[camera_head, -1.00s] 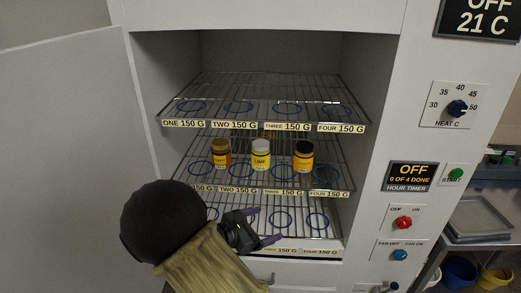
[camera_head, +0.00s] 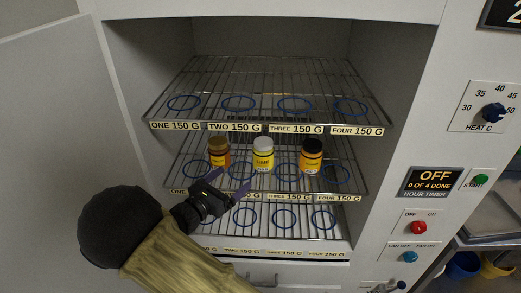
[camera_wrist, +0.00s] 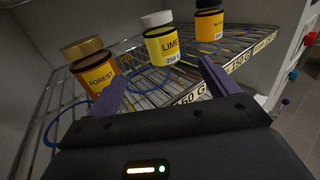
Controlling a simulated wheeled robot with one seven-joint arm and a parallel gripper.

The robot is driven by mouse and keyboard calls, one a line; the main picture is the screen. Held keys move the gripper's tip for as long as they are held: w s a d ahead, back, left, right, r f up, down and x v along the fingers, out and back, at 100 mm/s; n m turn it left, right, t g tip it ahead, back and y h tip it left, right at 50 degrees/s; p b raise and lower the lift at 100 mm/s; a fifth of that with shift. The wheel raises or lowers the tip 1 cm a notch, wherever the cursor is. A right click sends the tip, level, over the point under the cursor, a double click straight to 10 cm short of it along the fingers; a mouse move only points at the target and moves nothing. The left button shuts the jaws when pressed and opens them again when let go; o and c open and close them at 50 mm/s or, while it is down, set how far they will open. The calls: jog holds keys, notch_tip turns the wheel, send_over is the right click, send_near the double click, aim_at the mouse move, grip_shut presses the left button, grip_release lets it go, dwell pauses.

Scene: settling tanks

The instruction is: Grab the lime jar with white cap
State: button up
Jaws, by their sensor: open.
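The lime jar (camera_head: 263,155) is yellow with a white cap and stands upright on the middle wire shelf, between two other jars. In the wrist view the lime jar (camera_wrist: 162,42) stands ahead of my fingers, with "LIME" on its label. My gripper (camera_head: 229,182) is open and empty, in front of the middle shelf, low and to the left of the lime jar. In the wrist view its two purple fingers (camera_wrist: 160,80) are spread apart, with the lime jar beyond them and not touched.
A dark-capped jar (camera_head: 311,156) stands right. The upper shelf (camera_head: 265,75) above is empty, with blue rings. The cabinet door (camera_head: 45,130) is open at the left.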

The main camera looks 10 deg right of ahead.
aim_at(257, 160)
jog(key=p+x, duration=0.2)
jog(key=x, duration=1)
jog(key=shift+s+d+p, duration=0.2)
jog(key=shift+p, duration=0.15)
jog(key=x, duration=0.1)
jog(key=p+x, duration=0.1)
jog(key=x, duration=0.1)
jog(key=p+x, duration=0.1)
jog(key=x, duration=0.1)
jog(key=shift+r, duration=0.3)
jog(key=shift+w+f, duration=0.1)
jog(key=shift+w, duration=0.1)
jog(key=c, duration=1.4)
